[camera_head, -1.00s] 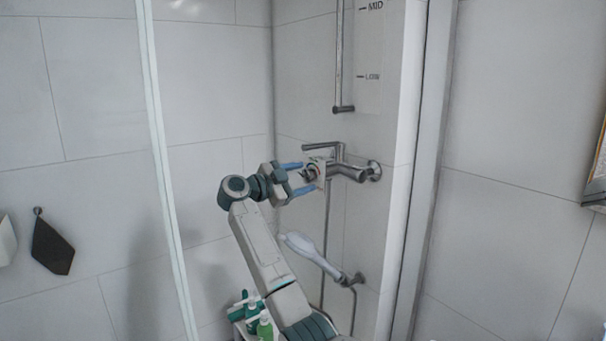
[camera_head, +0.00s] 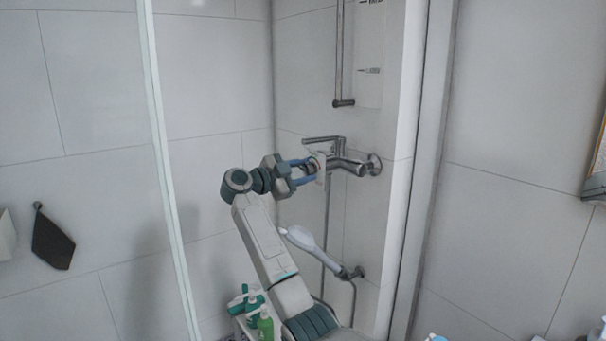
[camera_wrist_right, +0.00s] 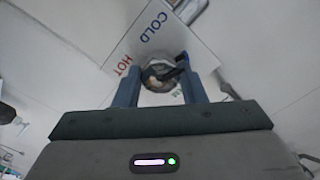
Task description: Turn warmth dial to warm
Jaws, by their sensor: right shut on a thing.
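The warmth dial (camera_wrist_right: 163,72) is a small round metallic knob on the near end of the chrome shower mixer (camera_head: 350,165). A white plate (camera_wrist_right: 150,38) behind it reads COLD in blue and HOT in red in the right wrist view. My right gripper (camera_head: 316,167) reaches the dial from the left. In the right wrist view its two blue fingers (camera_wrist_right: 162,80) are shut on the dial, one on each side. The fingers hide part of the knob, and I cannot read its exact setting. My left gripper is not in view.
A white hand shower (camera_head: 312,247) hangs below the mixer, close to my right arm. A vertical rail (camera_head: 339,60) is above. Green bottles (camera_head: 265,325) stand at the bottom beside my arm. A glass edge (camera_head: 165,170) stands left.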

